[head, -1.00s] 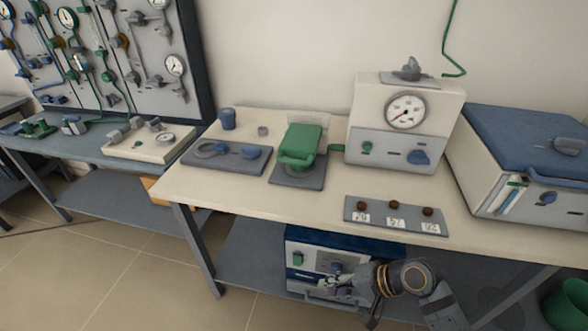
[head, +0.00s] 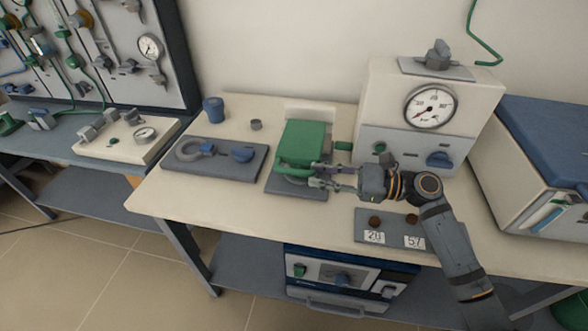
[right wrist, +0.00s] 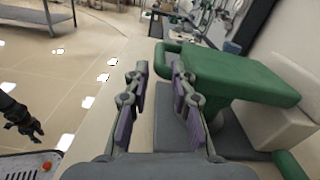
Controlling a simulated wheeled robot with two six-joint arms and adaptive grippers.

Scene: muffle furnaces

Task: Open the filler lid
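The filler lid appears to be the green lid (head: 303,138) with a loop handle at its front, lying closed over a grey base plate (head: 297,188) on the bench. It also shows in the right wrist view (right wrist: 245,75), with its handle (right wrist: 172,47) beyond the fingertips. My right gripper (head: 316,176) is beside the handle, on its right. Its fingers (right wrist: 155,72) are apart with nothing seen between them. Contact with the handle cannot be told. A dark gripper-like part (right wrist: 30,124), seemingly my left gripper, shows at the left of the wrist view, too small to read.
A gauge box (head: 428,115) stands behind my right arm, and a blue-lidded furnace (head: 545,150) at the right. A plate with numbered tags (head: 393,232) lies under my forearm. A grey plate with blue parts (head: 214,158) lies left of the lid. The front left of the bench is clear.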

